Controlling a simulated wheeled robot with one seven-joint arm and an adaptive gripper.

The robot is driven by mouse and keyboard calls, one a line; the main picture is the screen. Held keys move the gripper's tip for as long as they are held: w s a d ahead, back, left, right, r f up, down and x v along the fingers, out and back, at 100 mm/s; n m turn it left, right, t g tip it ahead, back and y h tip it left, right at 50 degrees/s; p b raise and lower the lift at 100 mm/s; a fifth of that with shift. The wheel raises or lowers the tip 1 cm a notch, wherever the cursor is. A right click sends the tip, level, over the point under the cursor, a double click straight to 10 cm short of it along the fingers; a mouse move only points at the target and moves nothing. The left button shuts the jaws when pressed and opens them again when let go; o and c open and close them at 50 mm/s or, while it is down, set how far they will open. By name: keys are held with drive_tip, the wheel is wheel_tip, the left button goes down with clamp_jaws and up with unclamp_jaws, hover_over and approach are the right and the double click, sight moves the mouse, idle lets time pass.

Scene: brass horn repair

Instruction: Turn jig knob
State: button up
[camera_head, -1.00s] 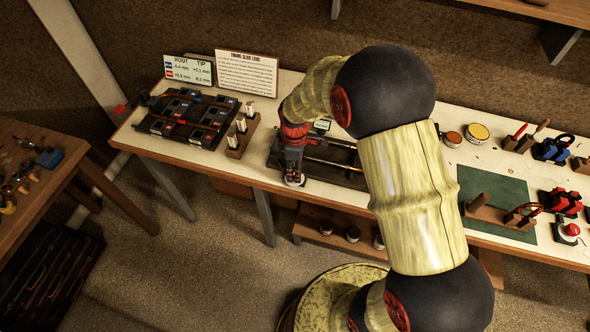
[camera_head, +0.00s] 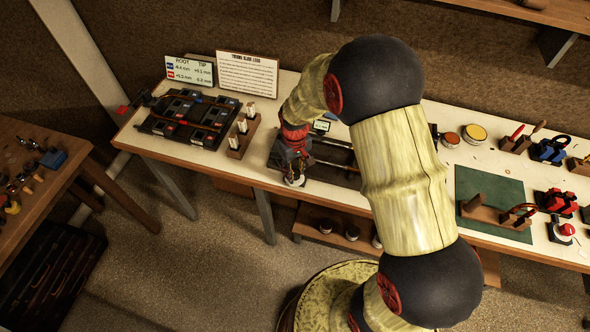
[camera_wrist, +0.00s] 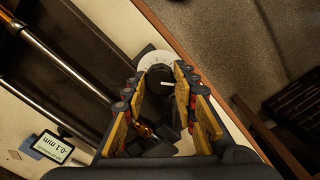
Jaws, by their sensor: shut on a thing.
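The jig knob (camera_wrist: 160,80) is black with a white pointer line and sits on a round white graduated dial (camera_wrist: 152,60). The dial's edge also shows in the head view (camera_head: 295,181) at the jig's front left. My gripper (camera_wrist: 160,84) has its yellow-and-black fingers on either side of the knob and is shut on it. In the head view my gripper (camera_head: 294,163) points down at the jig's left end and hides the knob. The jig (camera_head: 330,172) carries long bright rods (camera_wrist: 60,60). A small display (camera_wrist: 52,147) on it reads about -0.1 mm.
A black slotted tray (camera_head: 187,117) and a wooden block (camera_head: 242,135) with white pieces stand left of the jig. Upright cards are behind them. A green mat (camera_head: 490,200) and tools lie to the right. The bench's front edge (camera_wrist: 195,55) runs close by the knob.

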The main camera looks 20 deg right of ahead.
drive_tip(key=m, duration=0.3)
drive_tip(key=shift+m, duration=0.3)
drive_tip(key=shift+m+p, duration=0.45)
drive_tip(key=shift+m, duration=1.45)
drive_tip(key=o, duration=1.1)
drive_tip(key=shift+o, duration=0.2)
drive_tip(key=shift+r, duration=0.15)
wheel_tip(320, 180, up, 12)
